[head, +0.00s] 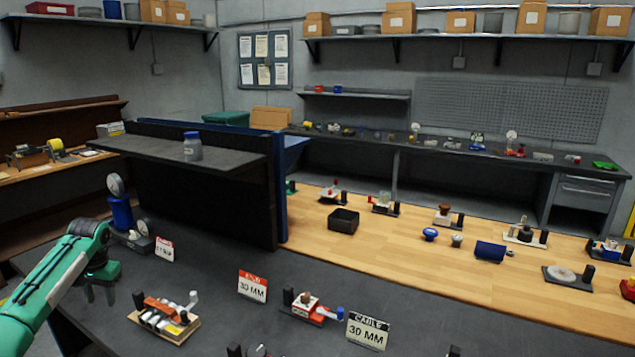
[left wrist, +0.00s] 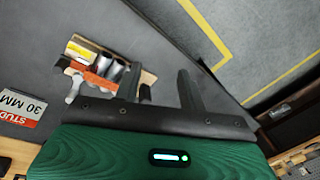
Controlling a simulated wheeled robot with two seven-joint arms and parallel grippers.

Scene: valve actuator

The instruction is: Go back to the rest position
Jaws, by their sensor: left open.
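My left gripper (head: 99,292) is open and empty in the head view, at the lower left above the dark table. Its fingers point down. It is apart from the fixture with orange and white parts on a wooden base (head: 165,318), which lies to its right. In the left wrist view, my left gripper (left wrist: 158,86) shows two parted fingers with nothing between them, and the wooden-base fixture (left wrist: 105,68) lies just left of them. My right gripper is not in view.
A blue cylinder with a gauge (head: 121,211) stands behind the gripper. Label cards reading 30 MM, one red-topped (head: 252,286) and one CABLE card (head: 367,332), stand on the table near a red-white device (head: 308,308). A raised dark shelf (head: 225,150) holds a jar (head: 192,147).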

